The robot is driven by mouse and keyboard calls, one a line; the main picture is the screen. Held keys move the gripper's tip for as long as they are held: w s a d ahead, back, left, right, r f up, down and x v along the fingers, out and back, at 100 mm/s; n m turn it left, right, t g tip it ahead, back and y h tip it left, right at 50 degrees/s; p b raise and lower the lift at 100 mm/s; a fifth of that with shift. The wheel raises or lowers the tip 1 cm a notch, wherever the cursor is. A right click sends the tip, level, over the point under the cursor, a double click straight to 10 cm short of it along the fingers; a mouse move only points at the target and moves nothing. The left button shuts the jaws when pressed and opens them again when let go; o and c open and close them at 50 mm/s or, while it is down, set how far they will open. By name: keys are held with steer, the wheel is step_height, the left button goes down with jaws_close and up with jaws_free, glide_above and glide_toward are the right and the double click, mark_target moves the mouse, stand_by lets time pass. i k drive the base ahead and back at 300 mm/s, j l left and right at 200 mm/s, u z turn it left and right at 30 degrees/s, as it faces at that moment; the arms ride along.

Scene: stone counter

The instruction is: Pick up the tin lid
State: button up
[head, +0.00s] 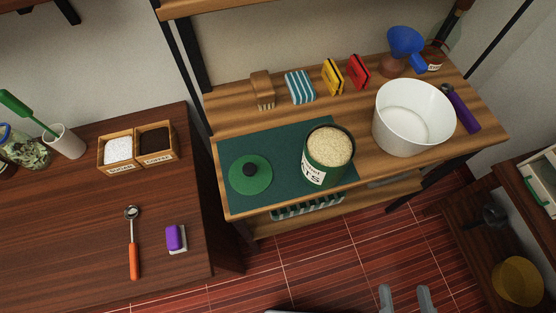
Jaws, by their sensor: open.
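The tin lid (264,181) is a round green disc with a dark knob at its centre. It lies flat on a dark green mat (235,147) at the left of the wooden shelf table. The open green tin (316,176), full of pale oats, stands upright on the mat to the right of the lid, apart from it. My gripper (405,297) shows at the bottom edge, its two grey fingers apart and empty. It is well below and to the right of the lid in the picture, over the floor.
A white bucket (402,130) stands right of the tin. Clips (333,78), a striped cloth (299,87) and a blue funnel (407,45) line the back. A dark counter (70,220) at left holds a scoop (133,245) and a purple-topped block (175,238). Tiled floor lies clear in front.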

mark_target(249, 175)
steer(key=j+u, duration=0.1)
steer(key=u, duration=0.65)
steer(key=i+l, duration=0.05)
